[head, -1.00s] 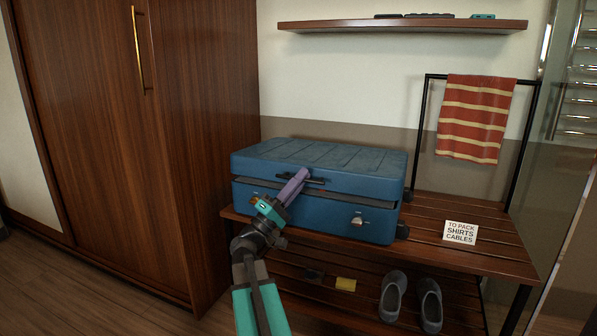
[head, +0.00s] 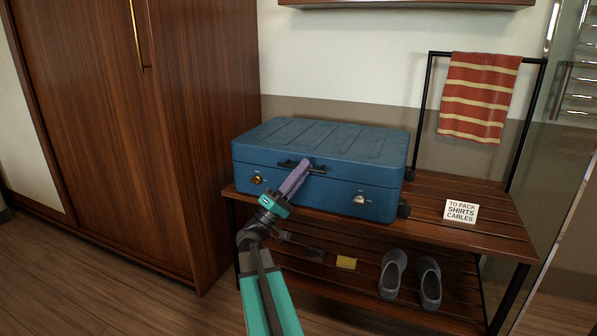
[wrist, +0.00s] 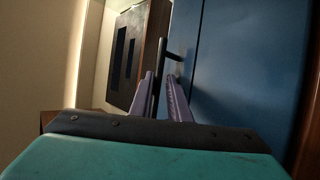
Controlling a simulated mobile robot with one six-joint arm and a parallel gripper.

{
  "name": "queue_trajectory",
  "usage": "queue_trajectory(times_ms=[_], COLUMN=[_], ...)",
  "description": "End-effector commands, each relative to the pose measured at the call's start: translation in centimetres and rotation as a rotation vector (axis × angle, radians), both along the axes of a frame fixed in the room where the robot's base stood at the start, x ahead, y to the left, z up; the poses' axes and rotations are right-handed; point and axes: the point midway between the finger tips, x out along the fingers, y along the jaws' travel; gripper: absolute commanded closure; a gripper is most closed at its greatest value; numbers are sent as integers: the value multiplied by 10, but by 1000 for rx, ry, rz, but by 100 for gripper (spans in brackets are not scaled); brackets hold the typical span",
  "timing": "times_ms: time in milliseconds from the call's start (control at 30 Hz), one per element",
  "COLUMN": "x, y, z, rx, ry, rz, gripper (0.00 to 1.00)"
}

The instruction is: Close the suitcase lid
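The blue suitcase (head: 320,180) lies on the wooden rack. Its lid (head: 320,137) is down, and no dark gap shows along the front in the head view. The black handle (head: 318,170) is on the front face, between a orange-toned left latch (head: 257,180) and a silver right latch (head: 359,200). My gripper (head: 303,164) is at the handle, its purple fingers pointing up and away. In the wrist view the dark handle bar (wrist: 164,52) lies between the two fingers (wrist: 160,85), which appear closed on it. The exact contact is hard to see.
A striped towel (head: 480,98) hangs at right. A tall wardrobe (head: 100,140) stands close on the left.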

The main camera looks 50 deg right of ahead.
Motion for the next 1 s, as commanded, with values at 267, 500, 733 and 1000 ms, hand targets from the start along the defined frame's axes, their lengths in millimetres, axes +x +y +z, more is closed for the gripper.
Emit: queue_trajectory(times_ms=[267, 500, 733, 1000], x=[5, 8, 10, 14], y=[1, 2, 12, 33], z=[0, 0, -8, -25], rx=[4, 5, 3, 1], ry=[3, 5, 4, 2], rz=[14, 19, 19, 15], gripper=[72, 72, 72, 72])
